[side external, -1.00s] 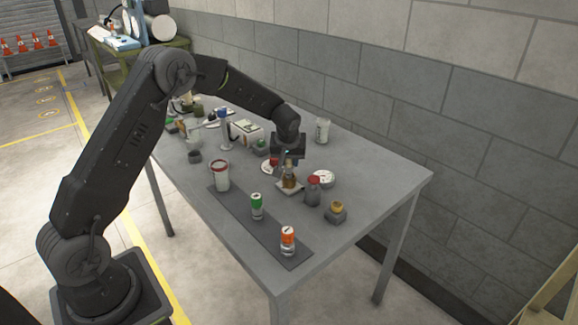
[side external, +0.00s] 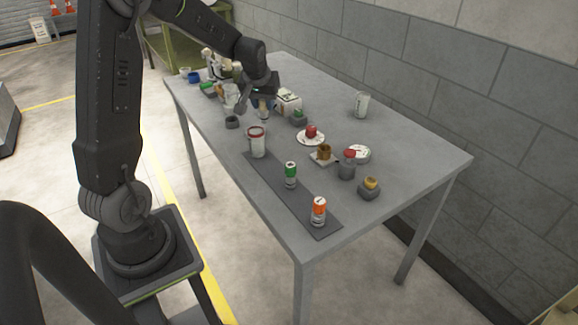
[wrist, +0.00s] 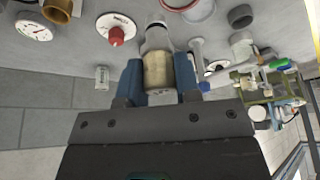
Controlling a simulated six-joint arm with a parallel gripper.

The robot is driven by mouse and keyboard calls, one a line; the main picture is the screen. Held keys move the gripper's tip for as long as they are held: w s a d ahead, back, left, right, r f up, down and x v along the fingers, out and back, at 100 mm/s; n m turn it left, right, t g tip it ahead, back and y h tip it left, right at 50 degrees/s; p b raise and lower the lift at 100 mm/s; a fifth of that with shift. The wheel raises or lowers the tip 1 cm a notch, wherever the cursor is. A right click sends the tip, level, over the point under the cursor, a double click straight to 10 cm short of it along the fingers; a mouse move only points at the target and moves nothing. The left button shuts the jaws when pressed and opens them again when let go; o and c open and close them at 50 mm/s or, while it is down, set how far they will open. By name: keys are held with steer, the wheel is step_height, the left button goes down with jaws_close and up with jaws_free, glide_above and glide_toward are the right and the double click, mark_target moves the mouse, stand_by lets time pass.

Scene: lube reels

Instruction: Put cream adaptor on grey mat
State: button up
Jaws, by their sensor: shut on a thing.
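My gripper (side external: 263,98) is shut on a cream cylinder with a grey end, which I take as the cream adaptor (wrist: 157,70). In the wrist view the adaptor sits between the two blue fingers (wrist: 158,82). In the side view it hangs above the back left part of the table, partly hidden by the gripper. The dark grey mat (side external: 302,198) is a long strip along the table's front edge, nearer the camera and apart from my gripper. A white tub with a red rim (side external: 257,142), a green-banded can (side external: 290,174) and an orange-topped can (side external: 319,211) stand on it.
A white box (side external: 288,103) and a dark ring (side external: 232,122) are near my gripper.

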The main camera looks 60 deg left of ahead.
steer(key=s, duration=1)
steer(key=shift+w+d+f, duration=1.05)
steer(key=shift+w+f, duration=0.3)
steer(key=shift+f, duration=0.65)
steer(key=shift+w+d+f, duration=1)
steer(key=shift+w+f, duration=0.4)
steer(key=shift+f, duration=0.6)
steer(key=shift+w+d+f, duration=1.05)
steer(key=shift+w+f, duration=0.3)
steer(key=shift+f, duration=0.65)
steer(key=o, duration=1)
steer(key=shift+f, duration=0.15)
